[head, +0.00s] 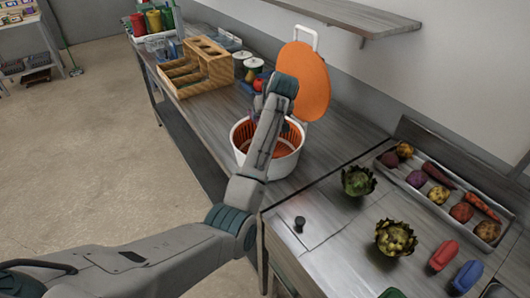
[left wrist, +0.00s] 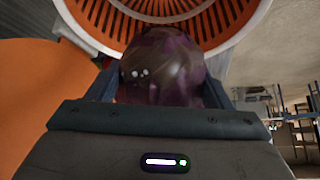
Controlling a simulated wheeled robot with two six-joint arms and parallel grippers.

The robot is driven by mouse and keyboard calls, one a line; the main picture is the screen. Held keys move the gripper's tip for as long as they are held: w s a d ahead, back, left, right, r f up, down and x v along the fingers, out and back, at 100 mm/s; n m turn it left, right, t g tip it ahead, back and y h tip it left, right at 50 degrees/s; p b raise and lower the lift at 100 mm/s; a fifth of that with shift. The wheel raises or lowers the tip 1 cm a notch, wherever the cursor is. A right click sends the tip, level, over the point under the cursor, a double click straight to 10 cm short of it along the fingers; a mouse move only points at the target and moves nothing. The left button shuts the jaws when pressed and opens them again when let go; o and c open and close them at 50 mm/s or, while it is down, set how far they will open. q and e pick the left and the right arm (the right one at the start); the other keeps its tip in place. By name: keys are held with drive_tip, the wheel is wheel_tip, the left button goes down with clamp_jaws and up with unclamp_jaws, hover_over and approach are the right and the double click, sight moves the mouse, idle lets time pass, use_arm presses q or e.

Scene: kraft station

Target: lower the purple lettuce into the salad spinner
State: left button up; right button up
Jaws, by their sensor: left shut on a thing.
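The salad spinner (head: 286,166) is a white bowl with an orange slotted basket, standing on the counter. Its orange lid (head: 312,82) is raised open at the back. My left gripper (left wrist: 158,88) is shut on the purple lettuce (left wrist: 165,65), a dark round head between the two fingers. The orange basket (left wrist: 240,22) shows just beyond the lettuce in the left wrist view, and the lid (left wrist: 40,95) is at its left. In the head view my left arm covers the gripper and most of the lettuce. I cannot tell the lettuce's exact height relative to the rim. My right gripper is not in view.
Two artichokes (head: 358,181) (head: 395,238) stand on the counter right of the spinner. A vegetable tray (head: 432,202) lies further right. A wooden rack (head: 205,68) and canisters (head: 243,66) stand behind to the left. A shelf (head: 350,16) hangs on the wall.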

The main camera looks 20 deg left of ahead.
use_arm(q)
drive_tip(key=shift+f+b, duration=0.3)
drive_tip(key=shift+f, duration=0.8)
drive_tip(key=shift+f+b, duration=0.3)
drive_tip(key=shift+f, duration=1.5)
drive_tip(key=shift+f+b, duration=0.5)
drive_tip(key=shift+f, duration=0.25)
drive_tip(key=shift+f, duration=0.8)
drive_tip(key=shift+f+b, duration=0.7)
drive_tip(key=shift+f, duration=0.55)
drive_tip(key=o, duration=1.1)
